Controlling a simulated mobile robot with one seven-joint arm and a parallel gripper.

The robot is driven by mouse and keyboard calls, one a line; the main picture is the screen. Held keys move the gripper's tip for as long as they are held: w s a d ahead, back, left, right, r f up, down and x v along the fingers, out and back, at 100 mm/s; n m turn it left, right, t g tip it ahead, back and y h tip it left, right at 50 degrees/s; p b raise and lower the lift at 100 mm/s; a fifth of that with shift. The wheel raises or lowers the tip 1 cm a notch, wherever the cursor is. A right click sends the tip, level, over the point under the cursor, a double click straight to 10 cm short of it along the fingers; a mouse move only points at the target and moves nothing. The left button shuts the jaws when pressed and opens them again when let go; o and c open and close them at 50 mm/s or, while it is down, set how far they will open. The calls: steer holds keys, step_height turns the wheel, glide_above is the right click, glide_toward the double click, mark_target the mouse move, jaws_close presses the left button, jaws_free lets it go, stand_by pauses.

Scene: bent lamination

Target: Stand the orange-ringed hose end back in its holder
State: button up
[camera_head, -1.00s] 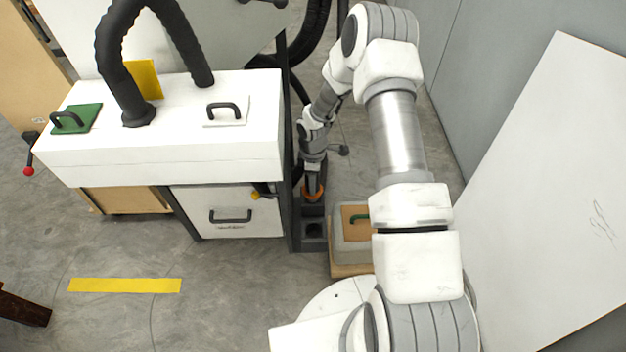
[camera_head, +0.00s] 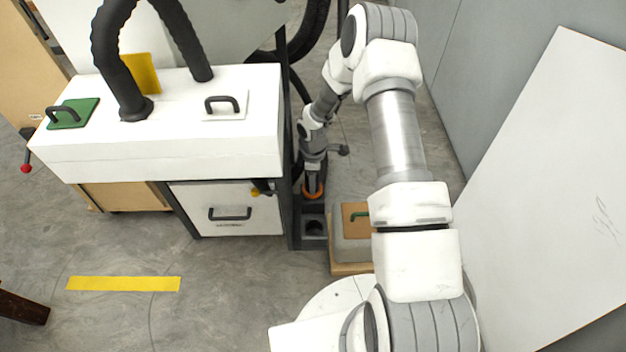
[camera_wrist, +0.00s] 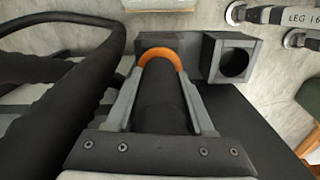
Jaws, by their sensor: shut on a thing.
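The hose end is a dark tube with an orange ring (camera_head: 313,193). It also shows in the wrist view, with its dark tube (camera_wrist: 160,100) between my fingers and the orange ring (camera_wrist: 163,60) near the fingertips. My gripper (camera_wrist: 163,85) is shut on the hose end, pointing down. Two dark square holders stand side by side: one with an empty round opening (camera_wrist: 235,62), also in the head view (camera_head: 314,227), and a block (camera_wrist: 158,38) at the ring. The ring is over or at that block; I cannot tell how deep the end sits.
A white cabinet (camera_head: 160,150) with a dark post stands close left of my gripper. A grey and wooden box (camera_head: 350,250) stands to the right. A thick black hose (camera_wrist: 60,75) loops at left in the wrist view. A white panel (camera_head: 560,190) leans at far right.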

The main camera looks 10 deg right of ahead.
steer(key=shift+f+b, duration=0.7)
steer(key=shift+f, duration=0.2)
steer(key=o, duration=1.4)
step_height(320, 180, up, 17)
steer(key=p, duration=0.5)
steer(key=shift+r+p, duration=0.2)
steer(key=shift+p, duration=0.2)
